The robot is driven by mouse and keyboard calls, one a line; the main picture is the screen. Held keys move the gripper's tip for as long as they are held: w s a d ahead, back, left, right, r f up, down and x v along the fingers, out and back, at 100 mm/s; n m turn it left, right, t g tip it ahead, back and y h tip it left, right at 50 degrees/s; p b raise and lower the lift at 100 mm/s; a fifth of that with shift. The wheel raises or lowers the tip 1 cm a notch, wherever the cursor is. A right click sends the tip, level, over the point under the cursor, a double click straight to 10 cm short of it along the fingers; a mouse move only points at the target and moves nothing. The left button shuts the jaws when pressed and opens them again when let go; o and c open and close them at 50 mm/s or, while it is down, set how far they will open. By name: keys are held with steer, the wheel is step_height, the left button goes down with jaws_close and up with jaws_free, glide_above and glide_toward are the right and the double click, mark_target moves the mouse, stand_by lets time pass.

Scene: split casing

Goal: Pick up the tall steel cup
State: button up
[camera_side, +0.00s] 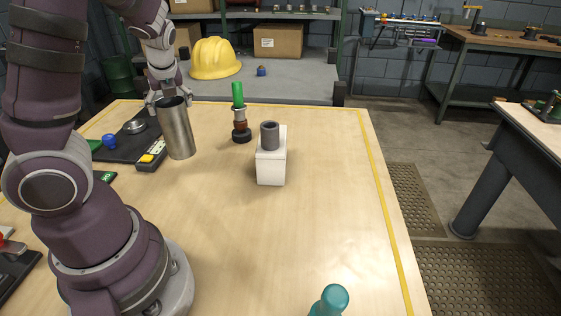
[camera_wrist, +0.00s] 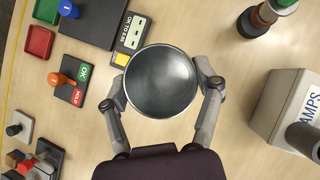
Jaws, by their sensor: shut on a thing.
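The tall steel cup (camera_side: 178,130) is a plain brushed-metal cylinder, open at the top, at the left part of the table. In the wrist view I look down into its round mouth (camera_wrist: 161,82). My gripper (camera_side: 171,98) comes from above and behind and is shut on the cup near its rim. In the wrist view the fingers of my gripper (camera_wrist: 161,86) press on opposite sides of the cup. The cup looks close to upright, with a slight lean in the side view. I cannot tell whether its base touches the table.
A dark panel (camera_side: 127,145) with a button box (camera_side: 151,157) lies close left of the cup. A stacked part with a green top (camera_side: 238,95) and a white box labelled AMPS (camera_side: 271,167) stand to the right. A teal-topped object (camera_side: 334,297) is at the front. The table's right half is mostly clear.

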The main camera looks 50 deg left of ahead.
steer(key=shift+s+d, duration=0.5)
steer(key=shift+d, duration=0.05)
